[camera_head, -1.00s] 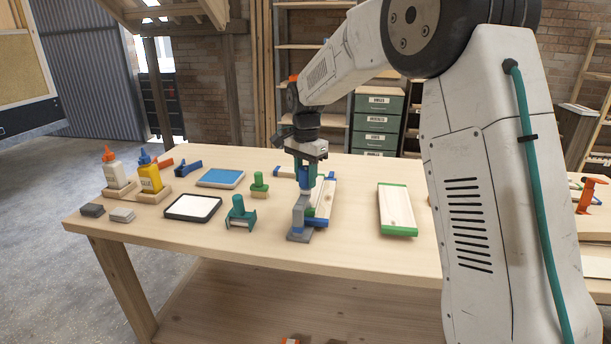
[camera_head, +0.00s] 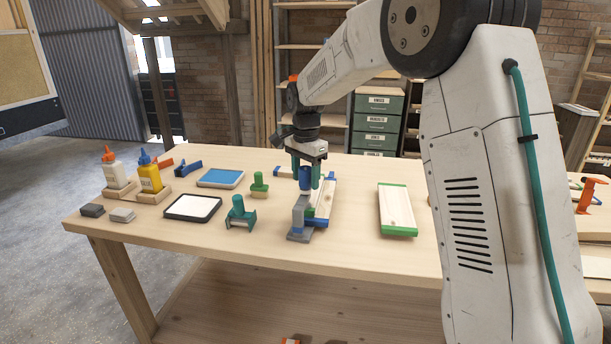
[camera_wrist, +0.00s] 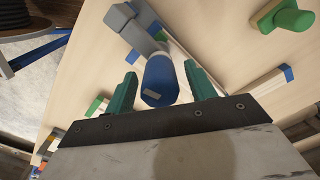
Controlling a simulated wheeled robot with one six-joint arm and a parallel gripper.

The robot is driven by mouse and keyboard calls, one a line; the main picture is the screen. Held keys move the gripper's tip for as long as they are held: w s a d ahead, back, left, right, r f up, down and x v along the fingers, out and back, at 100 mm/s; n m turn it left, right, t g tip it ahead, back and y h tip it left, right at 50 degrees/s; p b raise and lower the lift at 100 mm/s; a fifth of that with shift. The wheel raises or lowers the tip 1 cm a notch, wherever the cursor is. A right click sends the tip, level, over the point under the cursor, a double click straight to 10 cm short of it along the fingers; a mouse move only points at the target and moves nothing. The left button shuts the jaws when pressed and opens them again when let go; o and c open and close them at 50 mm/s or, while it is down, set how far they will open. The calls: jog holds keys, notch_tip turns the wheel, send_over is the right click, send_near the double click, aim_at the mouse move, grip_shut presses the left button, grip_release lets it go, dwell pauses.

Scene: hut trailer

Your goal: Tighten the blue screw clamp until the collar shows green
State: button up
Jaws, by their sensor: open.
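The blue screw clamp stands on the bench with a grey body (camera_head: 298,214) and a blue knob (camera_head: 305,182) on top. In the wrist view the blue knob (camera_wrist: 160,82) has a pale mark on its side, and the grey body (camera_wrist: 130,27) extends beyond it. My gripper (camera_head: 307,178) points down over the knob. In the wrist view my gripper (camera_wrist: 160,74) is open, with one teal finger on each side of the knob and gaps visible between. No green collar can be made out on this clamp; the collar's colour cannot be told.
A wooden board with blue ends (camera_head: 322,200) lies beside the clamp. A teal clamp-like tool (camera_head: 240,213), a green-handled stamp (camera_head: 259,186) and a black-rimmed tray (camera_head: 193,207) are to the left. A green-edged board (camera_head: 397,209) lies right, with bare bench between.

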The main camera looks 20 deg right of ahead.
aim_at(305, 167)
jog(key=shift+r, duration=0.1)
notch_tip(305, 167, up, 8)
jog(key=shift+f, duration=0.2)
dwell(0.8)
jog(key=shift+r, duration=0.1)
